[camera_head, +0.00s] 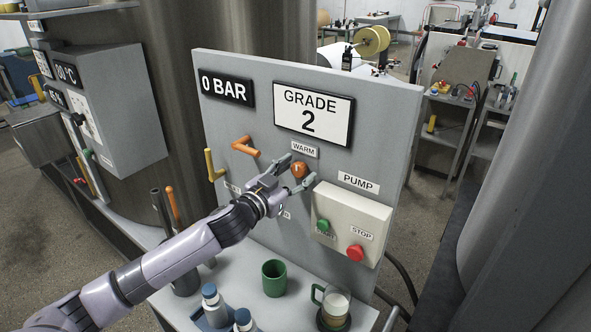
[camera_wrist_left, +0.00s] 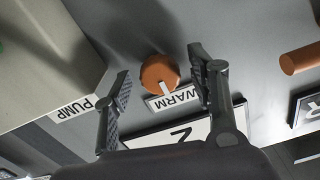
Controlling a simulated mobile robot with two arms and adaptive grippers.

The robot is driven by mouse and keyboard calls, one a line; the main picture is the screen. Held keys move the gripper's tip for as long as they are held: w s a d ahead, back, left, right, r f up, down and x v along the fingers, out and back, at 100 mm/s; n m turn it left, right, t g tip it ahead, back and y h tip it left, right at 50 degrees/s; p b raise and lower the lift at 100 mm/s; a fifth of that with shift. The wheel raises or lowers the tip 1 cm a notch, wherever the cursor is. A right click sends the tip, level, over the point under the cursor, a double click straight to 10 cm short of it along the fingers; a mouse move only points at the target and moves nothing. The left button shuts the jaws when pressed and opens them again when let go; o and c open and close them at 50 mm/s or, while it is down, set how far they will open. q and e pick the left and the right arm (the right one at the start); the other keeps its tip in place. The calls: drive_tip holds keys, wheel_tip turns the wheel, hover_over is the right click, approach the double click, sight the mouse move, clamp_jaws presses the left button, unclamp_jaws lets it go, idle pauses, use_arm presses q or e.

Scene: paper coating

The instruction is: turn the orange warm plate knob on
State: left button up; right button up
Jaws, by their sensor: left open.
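The orange warm plate knob (camera_head: 299,170) sits on the grey panel below the WARM label (camera_head: 304,149). My left gripper (camera_head: 297,176) is open in front of it, with one finger on each side of the knob in the picture. In the left wrist view, the round knob (camera_wrist_left: 160,72) with its white mark shows between and beyond the two open fingers (camera_wrist_left: 160,92). I see gaps between the knob and both fingers there. The white mark points towards the WARM label (camera_wrist_left: 174,98) in that view. My right gripper is not in view.
An orange lever (camera_head: 245,146) and a yellow lever (camera_head: 212,166) are left of the knob. The pump box (camera_head: 350,217) with green and red buttons is at lower right. A green cup (camera_head: 274,278), a mug (camera_head: 334,303) and bottles (camera_head: 213,303) stand on the shelf below.

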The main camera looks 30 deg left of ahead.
use_arm(q)
drive_tip(key=c, duration=1.2)
drive_tip(key=shift+m, duration=0.4)
drive_tip(key=m+p, duration=0.1)
drive_tip(key=m, duration=0.4)
drive_tip(key=m+p, duration=0.1)
drive_tip(key=m, duration=0.5)
drive_tip(key=shift+f, duration=0.1)
idle(0.4)
drive_tip(key=o, duration=1.2)
